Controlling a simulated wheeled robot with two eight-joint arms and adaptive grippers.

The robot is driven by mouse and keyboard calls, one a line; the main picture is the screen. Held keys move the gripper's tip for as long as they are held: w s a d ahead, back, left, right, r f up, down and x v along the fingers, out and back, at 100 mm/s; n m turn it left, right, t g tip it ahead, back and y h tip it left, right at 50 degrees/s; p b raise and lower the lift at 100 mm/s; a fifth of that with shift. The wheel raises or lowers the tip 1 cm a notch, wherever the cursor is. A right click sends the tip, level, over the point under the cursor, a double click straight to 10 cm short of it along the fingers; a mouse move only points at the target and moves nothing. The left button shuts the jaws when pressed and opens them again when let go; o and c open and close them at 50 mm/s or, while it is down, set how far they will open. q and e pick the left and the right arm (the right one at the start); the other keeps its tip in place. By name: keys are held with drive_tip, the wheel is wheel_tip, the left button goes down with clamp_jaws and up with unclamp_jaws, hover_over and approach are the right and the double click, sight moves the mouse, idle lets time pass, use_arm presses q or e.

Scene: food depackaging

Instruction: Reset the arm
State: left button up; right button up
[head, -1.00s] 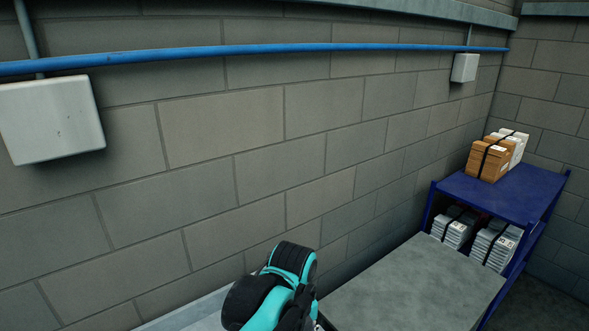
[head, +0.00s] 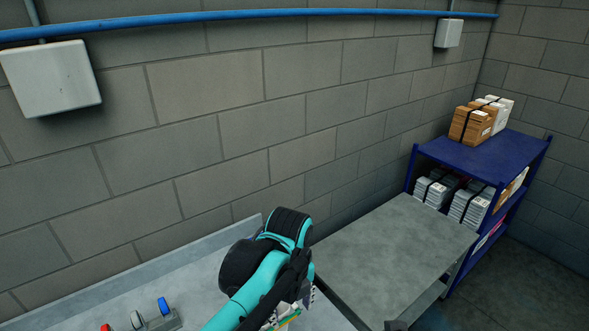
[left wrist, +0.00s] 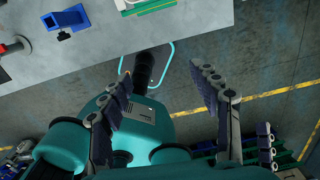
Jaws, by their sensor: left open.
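My left arm shows teal and black at the bottom middle of the head view, in front of a metal worktable (head: 205,275). My left gripper (left wrist: 163,73) shows in the left wrist view, its two dark ribbed fingers spread wide apart with nothing between them. It hangs over the floor beside the table edge and over a teal and dark part of my own body.
A small rack (head: 162,323) with red, white and blue handled items stands on the worktable. A grey table (head: 395,250) with a bare top stands at the right. Beyond it is a blue shelf (head: 480,155) with brown boxes (head: 470,122). A block wall runs behind.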

use_arm(q)
drive_tip(key=s+a+f+n+t, duration=0.25)
drive_tip(key=a+n, duration=0.65)
drive_tip(key=n, duration=0.5)
drive_tip(key=s+a+f+n+t, duration=0.15)
drive_tip(key=a+n+t, duration=0.25)
drive_tip(key=a+n, duration=0.7)
drive_tip(key=f+n+b, duration=0.1)
drive_tip(key=f+b, duration=0.9)
drive_tip(key=d+f+n+b, duration=0.1)
drive_tip(key=f+n+b, duration=0.1)
drive_tip(key=f+b, duration=0.8)
drive_tip(key=d+f+n+b, duration=0.1)
drive_tip(key=f+b, duration=0.9)
drive_tip(key=b, duration=0.1)
drive_tip(key=shift+s+d+f+t, duration=0.1)
drive_tip(key=shift+s+f+t, duration=0.05)
drive_tip(key=shift+s+t, duration=0.1)
use_arm(e)
wheel_tip(320, 180, down, 31)
drive_tip(key=shift+w+a, duration=0.3)
drive_tip(key=shift+w, duration=0.05)
